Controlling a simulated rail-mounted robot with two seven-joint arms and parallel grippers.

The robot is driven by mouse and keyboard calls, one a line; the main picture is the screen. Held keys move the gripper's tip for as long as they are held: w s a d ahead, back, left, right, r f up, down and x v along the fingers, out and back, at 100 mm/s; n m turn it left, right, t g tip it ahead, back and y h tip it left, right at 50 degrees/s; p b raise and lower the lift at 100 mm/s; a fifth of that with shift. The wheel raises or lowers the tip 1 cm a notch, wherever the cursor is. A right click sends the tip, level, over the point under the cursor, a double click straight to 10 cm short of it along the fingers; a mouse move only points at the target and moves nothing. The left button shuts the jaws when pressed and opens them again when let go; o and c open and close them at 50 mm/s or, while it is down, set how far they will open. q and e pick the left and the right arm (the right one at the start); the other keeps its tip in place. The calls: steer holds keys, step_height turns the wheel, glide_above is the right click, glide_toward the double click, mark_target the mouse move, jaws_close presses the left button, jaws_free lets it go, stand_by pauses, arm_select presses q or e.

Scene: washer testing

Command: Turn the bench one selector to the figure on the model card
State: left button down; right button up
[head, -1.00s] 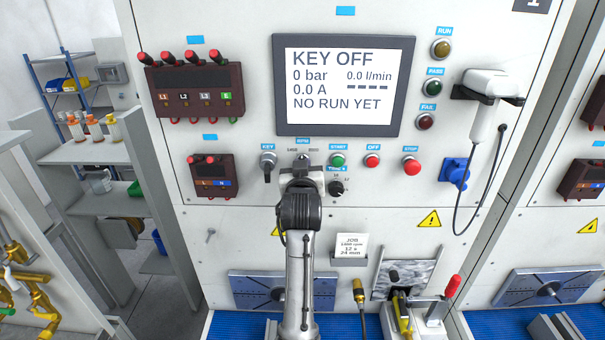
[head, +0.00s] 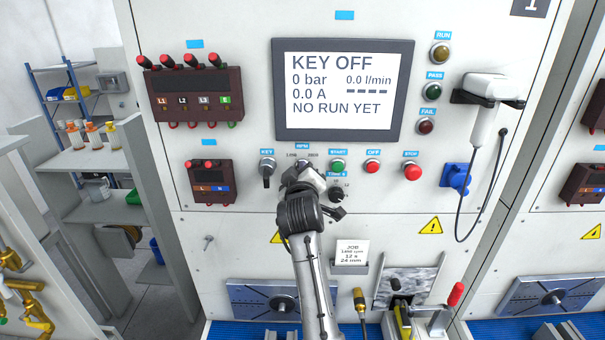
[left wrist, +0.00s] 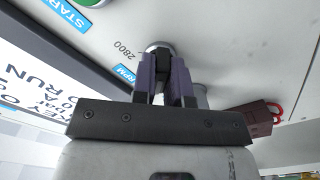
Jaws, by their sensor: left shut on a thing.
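The RPM selector is mostly hidden behind my left gripper (head: 303,172) in the head view, just below its blue RPM label (head: 302,147). In the left wrist view the fingers (left wrist: 163,75) are closed on the dark knob of the selector (left wrist: 161,58), with its silver collar behind. A 2800 mark (left wrist: 126,50) shows beside it; which mark the knob points at cannot be told. The job card (head: 351,252) stands in a holder below; its second line is too small to read surely, then 12 s and 24 mm. My right gripper is not in view.
The screen (head: 343,90) reads KEY OFF and NO RUN YET. The key switch (head: 267,168) is left of the selector; START (head: 338,166), OFF (head: 372,166) and STOP (head: 412,172) buttons are right. A small timer knob (head: 337,193) sits close below.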

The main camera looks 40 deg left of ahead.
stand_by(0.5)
arm_select(q)
steer(key=c, duration=1.1)
jaws_free()
steer(key=shift+c, duration=0.2)
steer(key=b+v, duration=0.3)
steer(key=v, duration=0.4)
steer(key=shift+s+d, duration=0.15)
steer(key=shift+s, duration=0.1)
